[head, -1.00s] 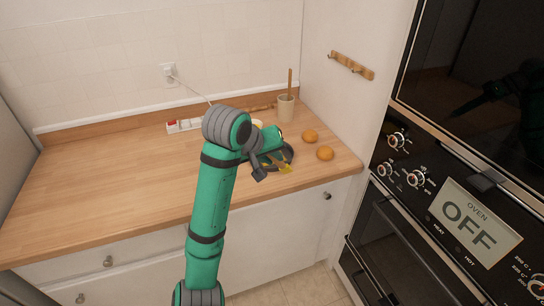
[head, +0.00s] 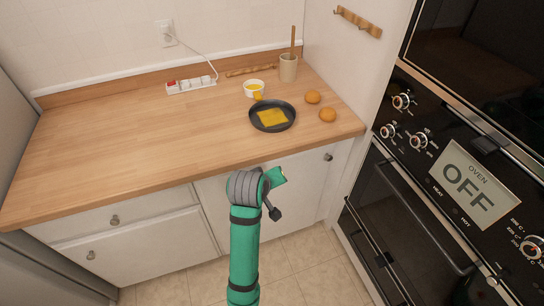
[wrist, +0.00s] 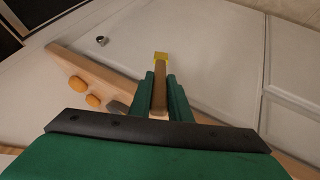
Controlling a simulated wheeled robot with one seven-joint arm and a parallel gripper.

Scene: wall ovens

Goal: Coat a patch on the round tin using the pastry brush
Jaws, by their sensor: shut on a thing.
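The round tin (head: 254,124) is a dark, shallow round pan on the right part of the wooden counter. A yellow, roughly square patch (head: 271,118) lies on its floor. A small white bowl (head: 247,91) with yellow contents stands just behind it, with a yellow mark at its front. In the wrist view my gripper (wrist: 161,79) is shut on the pastry brush (wrist: 160,92), which has a brown handle and a yellow tip. My arm's end is in front of the counter, apart from the tin. The brush does not show in the head view.
Two orange-brown round things (head: 313,97) sit right of the tin. A beige crock (head: 288,70) with a wooden stick stands behind. A white power strip (head: 191,86) lies at the back. The left counter is clear. Ovens (head: 440,180) stand at the right.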

